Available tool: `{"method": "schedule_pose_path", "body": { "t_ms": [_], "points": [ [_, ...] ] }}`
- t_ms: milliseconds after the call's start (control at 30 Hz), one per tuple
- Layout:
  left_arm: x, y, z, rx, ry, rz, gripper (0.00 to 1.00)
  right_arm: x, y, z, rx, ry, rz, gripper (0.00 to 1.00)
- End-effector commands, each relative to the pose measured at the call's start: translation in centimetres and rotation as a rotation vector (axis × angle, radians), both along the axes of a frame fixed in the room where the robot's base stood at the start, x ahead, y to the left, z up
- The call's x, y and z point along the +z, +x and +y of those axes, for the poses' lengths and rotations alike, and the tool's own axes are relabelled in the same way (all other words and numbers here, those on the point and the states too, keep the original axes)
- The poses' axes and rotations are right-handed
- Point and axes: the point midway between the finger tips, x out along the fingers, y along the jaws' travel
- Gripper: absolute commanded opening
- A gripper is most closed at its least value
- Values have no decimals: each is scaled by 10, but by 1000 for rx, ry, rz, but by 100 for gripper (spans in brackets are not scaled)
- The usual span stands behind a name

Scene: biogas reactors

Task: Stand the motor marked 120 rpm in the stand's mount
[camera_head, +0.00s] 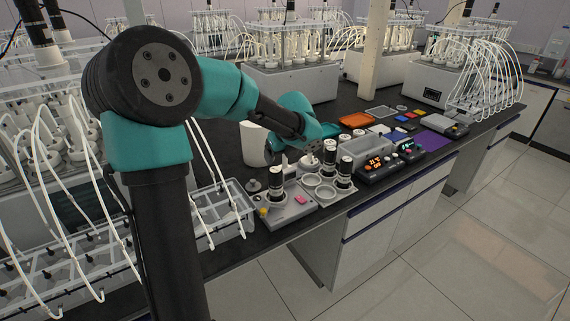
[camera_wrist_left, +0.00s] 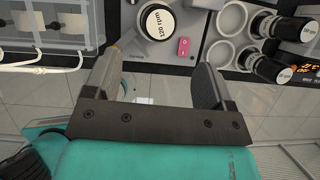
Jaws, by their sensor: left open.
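The motor marked 120 rpm (camera_wrist_left: 157,22) shows its round white top in the left wrist view, with the number readable. In the head view the motor (camera_head: 275,178) is upright at the grey stand (camera_head: 297,213), which has a pink switch; its base appears to be in the round mount. The stand (camera_wrist_left: 190,22) also shows in the left wrist view. My left gripper (camera_wrist_left: 157,68) is open and empty, its fingers apart from the motor and on the near side of it in that view. In the head view its fingertips are hard to make out. My right gripper is not in view.
A holder with empty round openings (camera_wrist_left: 220,53) and two other dark motors (camera_wrist_left: 270,66) stands beside the stand. Control boxes with lit displays (camera_head: 376,164) are to its right. A clear-walled rack (camera_head: 218,215) is to its left. The bench's front edge is close.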

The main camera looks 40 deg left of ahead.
Motion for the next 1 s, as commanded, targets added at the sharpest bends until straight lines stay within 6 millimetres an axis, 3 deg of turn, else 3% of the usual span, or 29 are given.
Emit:
{"method": "schedule_pose_path", "body": {
  "t_ms": [233, 367, 533, 667, 867, 1000],
  "points": [
    [-9, 2, -5, 11, -21, -5, 77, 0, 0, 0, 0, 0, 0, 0],
    [-46, 10, -27, 66, -109, -21, 77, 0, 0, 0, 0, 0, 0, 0],
    [-133, 18, -86, 263, -330, -50, 77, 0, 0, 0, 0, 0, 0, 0],
    [-201, 11, -138, 499, -503, -52, 77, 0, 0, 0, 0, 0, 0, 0],
    [-286, -17, -209, 921, -685, -23, 77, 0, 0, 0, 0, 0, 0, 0],
    [-336, -48, -249, 1265, -742, 1, 77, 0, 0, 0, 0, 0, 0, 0]
  ]
}}
